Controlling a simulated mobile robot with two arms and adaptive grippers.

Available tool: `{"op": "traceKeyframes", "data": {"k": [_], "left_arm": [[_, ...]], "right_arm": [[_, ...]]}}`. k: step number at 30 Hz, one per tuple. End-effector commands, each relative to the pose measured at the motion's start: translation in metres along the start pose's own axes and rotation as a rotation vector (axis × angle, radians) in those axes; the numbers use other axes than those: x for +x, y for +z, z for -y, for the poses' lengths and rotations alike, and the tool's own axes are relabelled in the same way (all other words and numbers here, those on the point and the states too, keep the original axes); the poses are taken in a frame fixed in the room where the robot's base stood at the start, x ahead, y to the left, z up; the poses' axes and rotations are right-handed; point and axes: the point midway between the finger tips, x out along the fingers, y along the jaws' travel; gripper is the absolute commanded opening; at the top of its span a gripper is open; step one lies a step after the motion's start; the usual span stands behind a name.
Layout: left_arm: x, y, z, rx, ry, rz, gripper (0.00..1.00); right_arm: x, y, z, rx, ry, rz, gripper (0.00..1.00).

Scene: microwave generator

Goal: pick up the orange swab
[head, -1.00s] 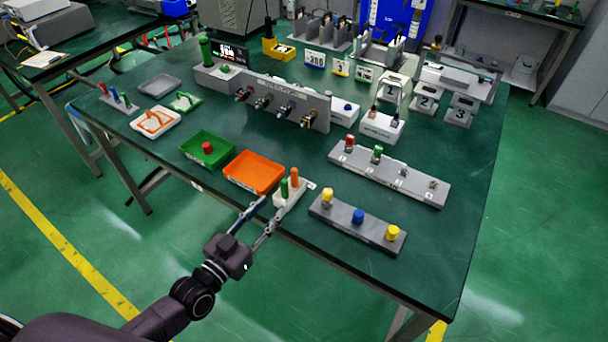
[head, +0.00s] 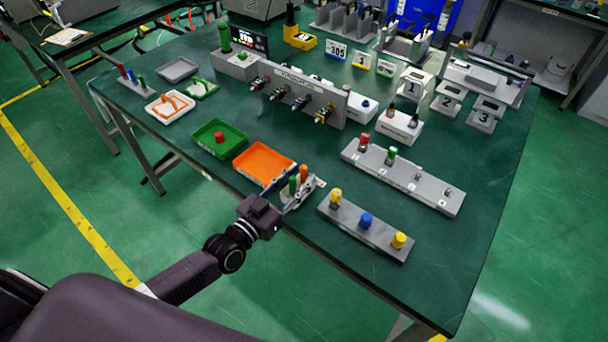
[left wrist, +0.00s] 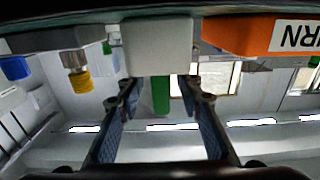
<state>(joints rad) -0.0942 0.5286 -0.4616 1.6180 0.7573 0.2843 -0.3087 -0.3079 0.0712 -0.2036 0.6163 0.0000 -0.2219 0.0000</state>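The orange swab (head: 304,172) stands upright in a small white holder at the table's front edge. A green swab (head: 292,185) stands beside it, nearer my arm. My left gripper (head: 303,182) is open, its fingers reaching along both sides of the holder around the swabs. The left wrist view looks upside down. There the white holder (left wrist: 158,47) is at the top, and the green swab (left wrist: 160,96) shows between the open fingers (left wrist: 162,85). The orange swab does not show there; it may be hidden behind the green one. I see no contact with a swab. My right gripper is not in view.
An orange tray (head: 240,163) lies just left of the holder, with a green tray (head: 198,139) beyond it. A grey block with yellow and blue knobs (head: 378,238) is close on the right. A grey panel with connectors (head: 338,107) stands behind.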

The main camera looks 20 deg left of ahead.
Motion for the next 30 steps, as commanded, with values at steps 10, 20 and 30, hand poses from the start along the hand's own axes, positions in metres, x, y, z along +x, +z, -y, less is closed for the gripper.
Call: {"op": "traceKeyframes", "data": {"k": [10, 20, 30], "left_arm": [[0.025, 0.001, 0.001, 0.000, 0.000, 0.001, 0.33], [0.025, 0.000, 0.001, 0.000, 0.000, 0.001, 0.15], [0.025, 0.000, 0.001, 0.000, 0.000, 0.000, 0.00]], "right_arm": [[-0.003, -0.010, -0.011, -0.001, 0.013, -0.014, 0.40], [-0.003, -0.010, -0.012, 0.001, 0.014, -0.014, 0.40], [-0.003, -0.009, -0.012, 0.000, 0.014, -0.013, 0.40]]}}
